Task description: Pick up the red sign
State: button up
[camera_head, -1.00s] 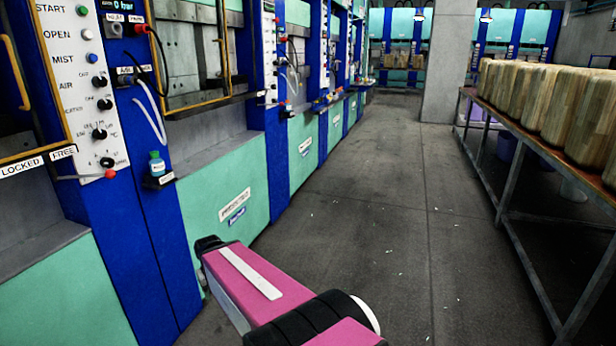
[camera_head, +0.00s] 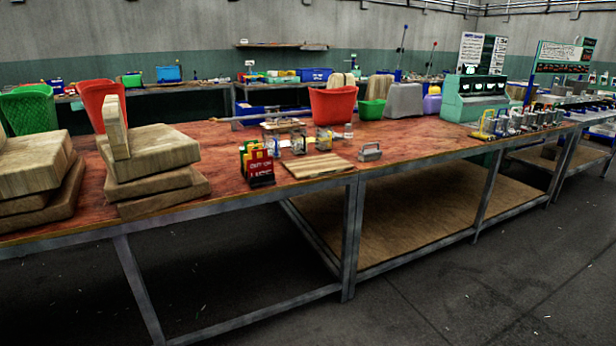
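A small red sign (camera_head: 260,168) with pale lettering stands upright near the front edge of a long workbench (camera_head: 420,150). Its lettering is only partly legible. Green and yellow pieces stand right behind it, and I cannot tell whether they touch it. A flat wooden board (camera_head: 318,165) lies just to its right. My gripper and arm are not in view now.
Stacked wooden blocks (camera_head: 155,175) stand left of the sign. Red baskets (camera_head: 333,105) and a green basket (camera_head: 372,109) stand further back. A metal handled block (camera_head: 370,151) lies to the right. The floor (camera_head: 440,290) before the bench is clear.

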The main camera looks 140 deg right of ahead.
aim_at(257, 167)
jog(key=z, duration=5)
jog(key=i+l, duration=0.15)
